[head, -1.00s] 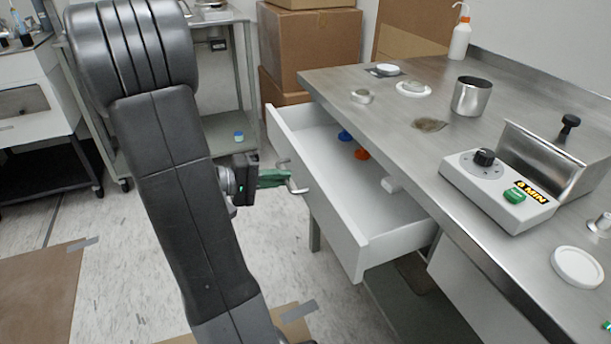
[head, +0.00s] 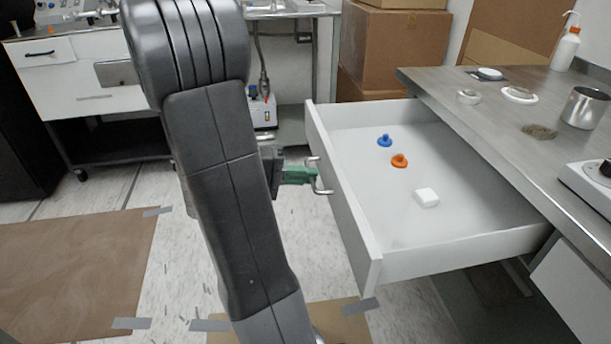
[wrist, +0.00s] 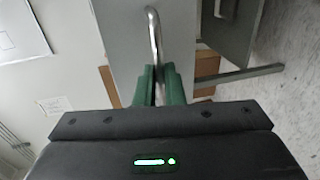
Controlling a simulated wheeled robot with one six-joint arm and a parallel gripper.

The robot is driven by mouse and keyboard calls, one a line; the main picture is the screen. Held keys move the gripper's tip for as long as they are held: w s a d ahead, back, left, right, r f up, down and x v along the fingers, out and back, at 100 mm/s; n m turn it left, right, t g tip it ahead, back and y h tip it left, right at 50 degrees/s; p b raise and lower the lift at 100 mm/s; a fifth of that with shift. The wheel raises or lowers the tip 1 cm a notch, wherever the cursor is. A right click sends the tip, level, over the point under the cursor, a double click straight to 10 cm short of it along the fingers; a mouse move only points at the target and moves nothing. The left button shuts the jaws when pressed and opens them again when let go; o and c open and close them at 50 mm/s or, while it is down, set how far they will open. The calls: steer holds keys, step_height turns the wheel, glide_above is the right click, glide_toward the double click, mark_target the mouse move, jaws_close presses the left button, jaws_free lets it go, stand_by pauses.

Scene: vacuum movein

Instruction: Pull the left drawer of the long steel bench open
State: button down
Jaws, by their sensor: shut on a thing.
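The long steel bench (head: 455,95) stands at the right in the head view. Its white left drawer (head: 365,225) is pulled well out, with its inside showing. A blue knobbed piece (head: 384,141), an orange one (head: 399,161) and a white block (head: 426,197) lie in it. My gripper (head: 312,176) is at the drawer front, its green fingers shut on the metal handle (head: 322,188). In the wrist view the green fingers (wrist: 160,85) close around the handle bar (wrist: 154,40). My arm hides part of the gripper in the head view.
A steel cup (head: 584,108), small dishes (head: 519,94) and a white bottle (head: 566,50) stand on the bench top. Cardboard boxes (head: 395,50) are stacked behind. A white cabinet (head: 80,75) stands at the back left. The floor at left is open, with a taped brown sheet (head: 70,270).

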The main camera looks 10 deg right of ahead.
stand_by(0.3)
steer(key=c, duration=1.5)
jaws_free()
steer(key=shift+c, duration=0.2)
steer(key=shift+a, duration=0.1)
steer(key=p+v, duration=0.3)
steer(key=v, duration=1)
steer(key=shift+a, duration=0.35)
steer(key=shift+s, duration=0.1)
steer(key=b+x, duration=0.3)
steer(key=x, duration=1.1)
steer(key=shift+a+r, duration=0.1)
steer(key=shift+r, duration=0.05)
